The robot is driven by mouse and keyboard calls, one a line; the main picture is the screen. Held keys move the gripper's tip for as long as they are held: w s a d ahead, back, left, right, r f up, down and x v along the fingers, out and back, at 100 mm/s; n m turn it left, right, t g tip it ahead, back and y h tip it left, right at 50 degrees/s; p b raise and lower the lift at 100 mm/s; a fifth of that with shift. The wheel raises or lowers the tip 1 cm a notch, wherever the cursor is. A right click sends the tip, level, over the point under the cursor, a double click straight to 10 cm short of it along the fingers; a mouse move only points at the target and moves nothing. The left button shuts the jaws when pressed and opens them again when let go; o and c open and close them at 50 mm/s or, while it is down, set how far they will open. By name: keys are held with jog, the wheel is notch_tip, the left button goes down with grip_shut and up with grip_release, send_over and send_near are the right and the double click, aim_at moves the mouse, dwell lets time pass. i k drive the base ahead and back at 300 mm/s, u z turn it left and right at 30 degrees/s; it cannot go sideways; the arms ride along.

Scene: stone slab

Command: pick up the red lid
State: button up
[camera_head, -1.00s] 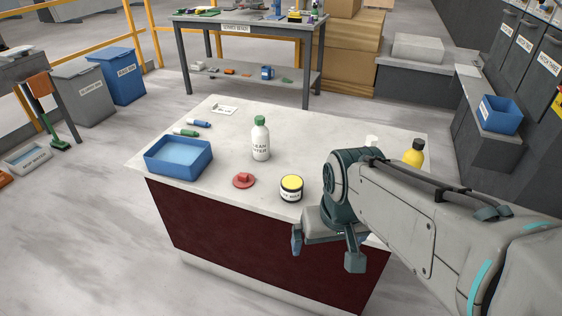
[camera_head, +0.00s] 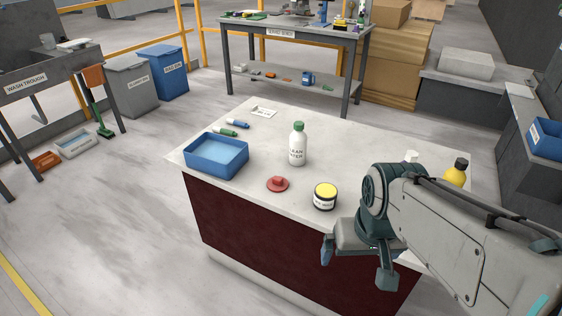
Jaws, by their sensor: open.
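The red lid (camera_head: 278,184) lies flat on the pale stone slab (camera_head: 225,192), near its front edge, with a small knob on top. It sits to the left of a jar with a yellow top (camera_head: 325,196). My gripper (camera_head: 356,264) hangs in front of the slab's front edge, to the right of the lid and nearer the camera. Its fingers are apart, with nothing seen between them. The lid is in full view.
A blue tray (camera_head: 217,169) stands left of the lid. A white bottle with a green cap (camera_head: 298,145) stands behind it. A yellow bottle (camera_head: 455,172) is partly behind my arm.

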aim_at(276, 184)
jog(key=z, duration=0.05)
jog(key=k, duration=0.5)
jog(key=u, duration=1.3)
jog(key=i, duration=2.05)
jog(key=z, duration=2.25)
